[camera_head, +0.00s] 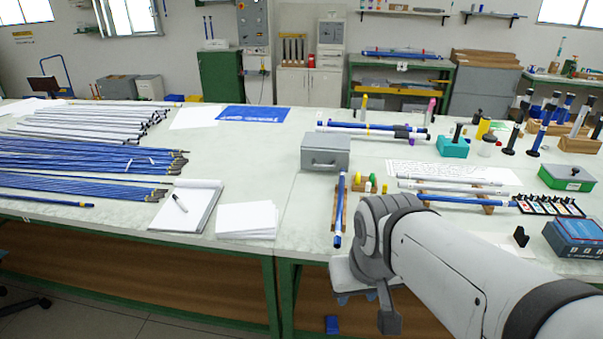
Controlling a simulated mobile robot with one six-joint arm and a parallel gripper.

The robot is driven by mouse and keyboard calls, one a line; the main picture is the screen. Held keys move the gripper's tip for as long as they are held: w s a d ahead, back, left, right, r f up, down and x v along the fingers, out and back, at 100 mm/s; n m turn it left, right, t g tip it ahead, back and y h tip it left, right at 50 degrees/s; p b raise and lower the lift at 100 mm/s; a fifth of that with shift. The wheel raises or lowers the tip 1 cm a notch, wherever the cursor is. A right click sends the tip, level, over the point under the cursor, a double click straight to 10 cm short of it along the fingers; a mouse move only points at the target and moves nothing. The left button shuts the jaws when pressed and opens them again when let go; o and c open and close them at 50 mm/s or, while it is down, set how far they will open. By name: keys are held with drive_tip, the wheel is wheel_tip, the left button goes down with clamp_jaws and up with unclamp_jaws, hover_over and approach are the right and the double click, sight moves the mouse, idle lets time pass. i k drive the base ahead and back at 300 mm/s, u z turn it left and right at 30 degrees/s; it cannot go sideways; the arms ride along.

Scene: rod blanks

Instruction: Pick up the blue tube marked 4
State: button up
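Several blue tubes lie on the white-topped bench, but no number 4 can be read on any of them. One short blue tube (340,208) lies on a wooden rest, pointing toward the bench's front edge, left of my arm. Blue tubes with black ends (370,128) lie crosswise behind the grey box. Another blue tube (468,200) lies on wooden supports behind my arm. My gripper (372,301) hangs at the front edge, below and right of the short tube and apart from it; its fingers are not clear enough to tell open or shut.
Long blue rods (85,158) and white rods (90,122) cover the left bench. A notebook (187,205) and paper stack (247,220) lie nearer. A grey metal box (325,152) stands behind the short tube. Bottles, a green box (566,178) and blue box (574,238) crowd the right.

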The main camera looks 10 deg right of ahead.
sight(338, 232)
drive_tip(key=u, duration=0.15)
drive_tip(key=i, duration=1.2)
drive_tip(key=z, duration=0.7)
